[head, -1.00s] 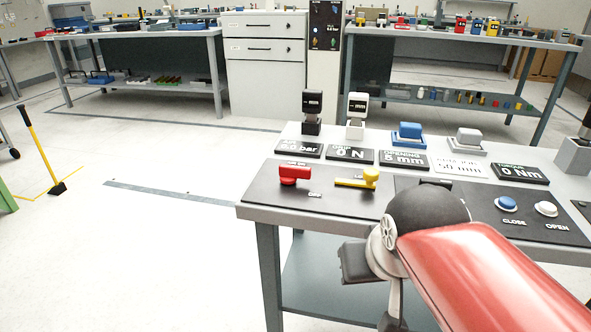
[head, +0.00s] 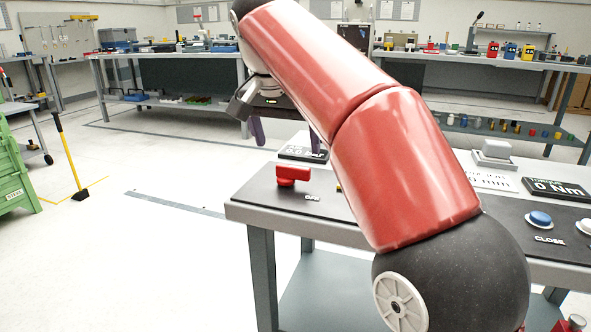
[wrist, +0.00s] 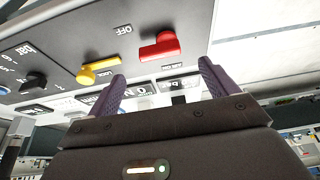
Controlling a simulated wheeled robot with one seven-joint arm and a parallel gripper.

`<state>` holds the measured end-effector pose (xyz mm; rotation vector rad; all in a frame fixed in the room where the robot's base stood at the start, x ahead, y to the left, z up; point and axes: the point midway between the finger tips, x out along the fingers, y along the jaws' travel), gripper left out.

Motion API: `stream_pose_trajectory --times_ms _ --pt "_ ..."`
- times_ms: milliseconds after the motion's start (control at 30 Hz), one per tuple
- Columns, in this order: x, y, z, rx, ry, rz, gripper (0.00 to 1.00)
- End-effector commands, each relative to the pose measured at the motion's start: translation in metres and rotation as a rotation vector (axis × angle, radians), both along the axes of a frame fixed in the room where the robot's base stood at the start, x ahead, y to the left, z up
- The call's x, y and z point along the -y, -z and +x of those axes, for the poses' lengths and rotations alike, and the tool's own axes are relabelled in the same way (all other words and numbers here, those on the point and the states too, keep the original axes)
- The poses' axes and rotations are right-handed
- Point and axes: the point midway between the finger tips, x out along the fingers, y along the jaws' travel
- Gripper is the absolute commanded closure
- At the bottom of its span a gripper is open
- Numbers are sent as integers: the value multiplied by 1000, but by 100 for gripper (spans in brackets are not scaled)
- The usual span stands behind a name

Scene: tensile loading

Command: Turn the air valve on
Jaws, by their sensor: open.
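The red valve handle (head: 292,174) sits on the dark panel at the bench's left front. In the wrist view, the red handle (wrist: 160,46) has an OFF label beside it on the left and a small label by its lower side that seems to read AIR ON. Its lever reaches to the left there, on the OFF label's side. My gripper (head: 285,136) is open and empty, above and behind the red handle in the head view. In the wrist view, the gripper (wrist: 162,74) has its two purple fingers spread below the handle, apart from it.
A yellow handle (wrist: 98,70) is left of the red one in the wrist view; my arm mostly hides it in the head view. Display plates (head: 303,153) stand behind the panel. The blue CLOSE button (head: 540,218) is at right.

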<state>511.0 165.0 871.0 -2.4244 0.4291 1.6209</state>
Motion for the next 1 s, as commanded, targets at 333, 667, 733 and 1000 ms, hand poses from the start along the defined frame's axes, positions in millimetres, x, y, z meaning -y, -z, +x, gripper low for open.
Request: stream_pose_trajectory --times_ms 333,667,733,1000 --pt "8 53 19 -1 0 -1 15" --pt "10 66 25 1 -1 0 15" --pt "10 66 25 1 -2 0 15" --pt "10 65 25 1 -2 0 41"
